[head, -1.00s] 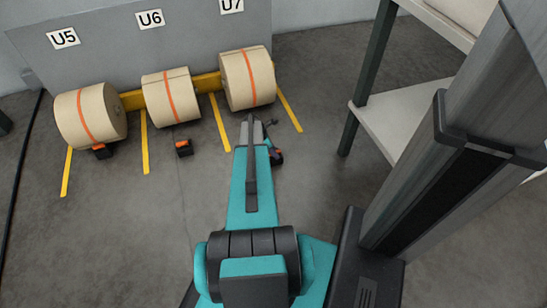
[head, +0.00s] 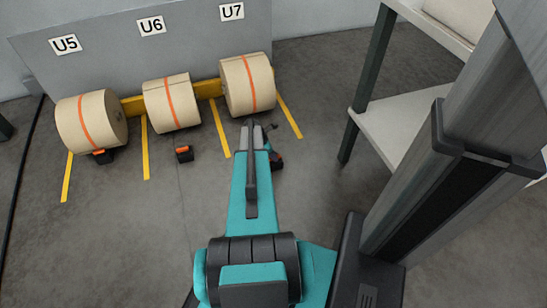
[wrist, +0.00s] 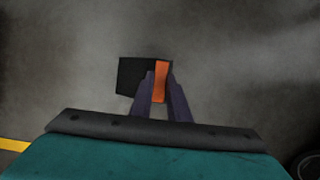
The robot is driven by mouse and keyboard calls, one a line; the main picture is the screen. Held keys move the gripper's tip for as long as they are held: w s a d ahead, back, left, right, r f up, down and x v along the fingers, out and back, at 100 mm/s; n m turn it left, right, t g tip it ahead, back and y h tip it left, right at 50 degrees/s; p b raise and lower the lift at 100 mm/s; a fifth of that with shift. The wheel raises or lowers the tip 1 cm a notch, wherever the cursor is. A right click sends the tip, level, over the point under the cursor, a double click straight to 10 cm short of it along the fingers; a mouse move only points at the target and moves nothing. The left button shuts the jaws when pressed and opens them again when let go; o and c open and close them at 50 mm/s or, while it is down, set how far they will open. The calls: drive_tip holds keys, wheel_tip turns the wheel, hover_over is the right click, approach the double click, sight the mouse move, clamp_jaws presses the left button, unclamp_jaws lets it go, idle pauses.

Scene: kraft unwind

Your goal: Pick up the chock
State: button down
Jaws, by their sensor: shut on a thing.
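The chock (wrist: 133,75) is a small black block with an orange band, seen in the middle of the wrist view. My gripper (wrist: 161,82) is shut on it, with the dark fingers at the orange part. The near side of the chock is partly hidden by the fingers. In the head view my arm covers most of the gripper. A dark piece (head: 277,161) shows just right of my arm below roll U7; I cannot tell clearly whether it is the chock or part of the gripper.
Kraft rolls stand under the signs U5 (head: 90,120), U6 (head: 171,103) and U7 (head: 247,85). Other black and orange chocks lie in front of U5 (head: 103,157) and U6 (head: 184,154). A shelf (head: 385,135) stands at right. The grey floor at left front is clear.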

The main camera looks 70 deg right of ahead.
drive_tip(key=r, duration=0.1)
drive_tip(key=a+r+p, duration=0.1)
drive_tip(key=r, duration=0.1)
drive_tip(key=w+a+r+p, duration=0.1)
drive_tip(key=a+p, duration=0.2)
drive_tip(key=a, duration=1.2)
drive_tip(key=shift+w, duration=0.2)
drive_tip(key=shift+s, duration=0.1)
idle(0.5)
